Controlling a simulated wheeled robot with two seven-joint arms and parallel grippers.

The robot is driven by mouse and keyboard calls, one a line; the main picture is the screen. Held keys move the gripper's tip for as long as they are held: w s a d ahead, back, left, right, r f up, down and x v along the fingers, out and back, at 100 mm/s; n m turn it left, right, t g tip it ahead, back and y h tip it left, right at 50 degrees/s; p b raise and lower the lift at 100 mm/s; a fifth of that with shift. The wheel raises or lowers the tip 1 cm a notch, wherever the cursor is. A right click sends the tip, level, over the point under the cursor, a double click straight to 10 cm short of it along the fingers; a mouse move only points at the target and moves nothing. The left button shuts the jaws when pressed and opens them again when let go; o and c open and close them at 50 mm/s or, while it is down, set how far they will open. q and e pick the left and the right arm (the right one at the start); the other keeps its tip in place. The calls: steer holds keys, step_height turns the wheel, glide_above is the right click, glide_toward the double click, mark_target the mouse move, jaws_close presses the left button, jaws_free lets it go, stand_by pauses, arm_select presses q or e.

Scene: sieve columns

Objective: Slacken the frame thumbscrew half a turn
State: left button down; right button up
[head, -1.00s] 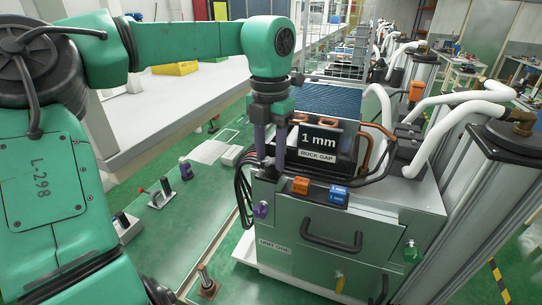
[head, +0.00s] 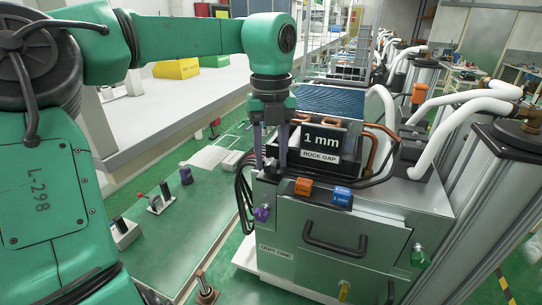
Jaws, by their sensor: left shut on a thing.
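My left gripper (head: 270,160) points straight down at the left end of the dark unit on top of the grey cabinet (head: 330,262). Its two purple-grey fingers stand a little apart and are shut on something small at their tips. The frame thumbscrew is not clearly visible; the fingers and the dark unit's edge hide that spot. Right of the fingers, the unit carries a display (head: 322,138) reading "1 mm" and a label (head: 319,155) reading "ROCK GAP". My right gripper is not in view.
White hoses (head: 452,128) crowd the right. Black cables hang left of the cabinet.

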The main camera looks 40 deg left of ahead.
mark_target(271, 161)
arm_select(q)
steer(key=shift+s+f+n, duration=0.1)
steer(key=shift+f+n, duration=0.05)
steer(key=shift+n, duration=0.15)
steer(key=shift+c, duration=2)
jaws_free()
steer(key=shift+d, duration=0.1)
steer(key=shift+r, duration=0.25)
steer(key=shift+r, duration=0.35)
step_height(271, 161, up, 14)
steer(key=p, duration=0.2)
steer(key=shift+f, duration=0.15)
steer(key=shift+f, duration=0.1)
